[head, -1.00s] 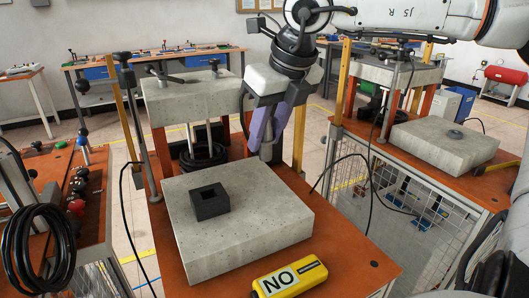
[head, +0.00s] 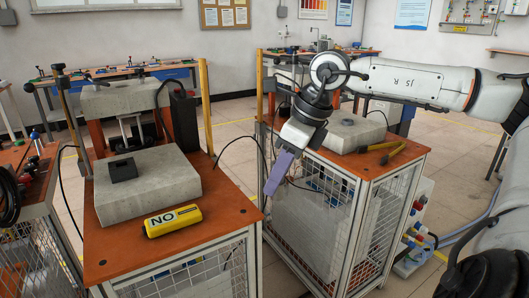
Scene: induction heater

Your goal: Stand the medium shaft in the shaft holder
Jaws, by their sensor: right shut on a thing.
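My right gripper (head: 275,180), with purple fingers, points down and is shut, hanging over the left side of the right-hand bench. The medium shaft in it is hidden behind the fingers in this view. A black block with a square opening (head: 122,169), which looks like the shaft holder, sits on the pale concrete slab (head: 150,200) of the left bench, well to the left of my gripper. Its opening looks empty. My left gripper is not in view.
A yellow NO box (head: 173,221) lies at the left bench's front edge. A narrow gap separates the benches.

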